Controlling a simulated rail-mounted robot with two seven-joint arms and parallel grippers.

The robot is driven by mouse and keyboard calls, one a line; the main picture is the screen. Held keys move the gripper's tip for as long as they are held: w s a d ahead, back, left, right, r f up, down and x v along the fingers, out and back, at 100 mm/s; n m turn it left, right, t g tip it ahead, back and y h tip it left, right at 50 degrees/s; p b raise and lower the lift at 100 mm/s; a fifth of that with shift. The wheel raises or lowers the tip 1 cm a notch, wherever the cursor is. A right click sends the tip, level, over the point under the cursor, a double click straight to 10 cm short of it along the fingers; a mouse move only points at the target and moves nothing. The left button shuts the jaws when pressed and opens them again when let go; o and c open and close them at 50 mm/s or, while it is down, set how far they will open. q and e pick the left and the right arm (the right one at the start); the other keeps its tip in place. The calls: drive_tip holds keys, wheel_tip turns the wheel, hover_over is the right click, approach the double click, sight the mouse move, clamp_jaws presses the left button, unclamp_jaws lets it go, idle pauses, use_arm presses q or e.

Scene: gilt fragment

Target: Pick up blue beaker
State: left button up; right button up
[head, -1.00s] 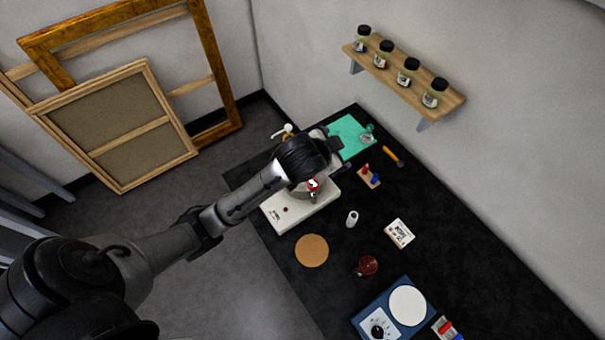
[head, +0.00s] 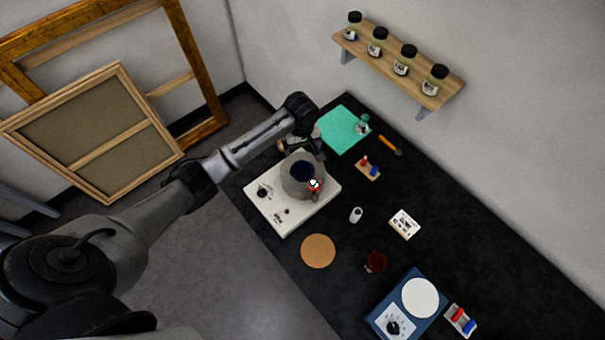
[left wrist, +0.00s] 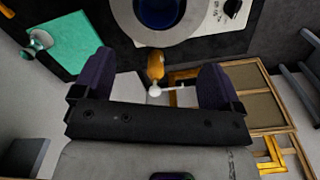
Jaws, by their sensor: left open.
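The blue beaker (head: 302,170) shows as a dark blue round shape inside a grey pot (head: 298,188). My left gripper (head: 318,150) is at the far side of the pot, apart from the beaker as far as I can tell. In the left wrist view the fingers (left wrist: 155,78) are spread with nothing held between them. The blue beaker (left wrist: 158,12) is at the top edge there, ringed by the grey pot (left wrist: 125,18). My right gripper is not in view.
An orange item with a white end (left wrist: 156,66) lies beyond the hot plate. A teal mat (head: 343,130) holds a small glass bottle (head: 362,124). A cork disc (head: 318,251), red vessel (head: 376,261) and blue device (head: 385,305) stand nearer. A jar shelf (head: 400,68) is on the wall.

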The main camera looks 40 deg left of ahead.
sight(302, 166)
use_arm(q)
wheel_tip(302, 166, down, 14)
drive_tip(key=shift+w+r, duration=0.1)
drive_tip(key=shift+r, duration=0.15)
idle(0.6)
drive_tip(key=c, duration=1.4)
drive_tip(key=shift+o, duration=0.2)
drive_tip(key=shift+r, duration=0.25)
